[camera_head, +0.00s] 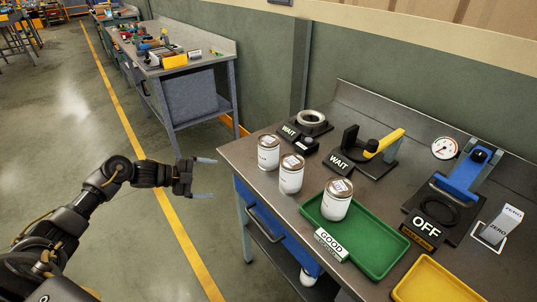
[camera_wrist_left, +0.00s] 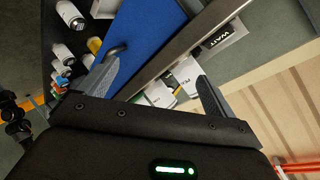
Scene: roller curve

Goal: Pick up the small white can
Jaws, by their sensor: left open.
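Three white cans with labelled lids show in the head view. One can (camera_head: 268,152) stands at the bench's left edge, and a second can (camera_head: 291,175) stands just in front of it. A third can (camera_head: 337,200) stands in the green tray (camera_head: 385,262). They look close in size, so I cannot tell which is the small one. My left gripper (camera_head: 204,178) is open and empty, left of the bench and apart from the cans. In the left wrist view its fingers (camera_wrist_left: 157,72) are spread, with white labelled items (camera_wrist_left: 185,76) beyond them. My right gripper is not in view.
On the bench (camera_head: 262,207) stand two black WAIT fixtures (camera_head: 310,122) (camera_head: 372,155), an OFF press (camera_head: 455,195) and a yellow tray (camera_head: 440,284). A blue drawer cabinet (camera_head: 275,235) is below. Several containers (camera_wrist_left: 70,14) show at left in the wrist view.

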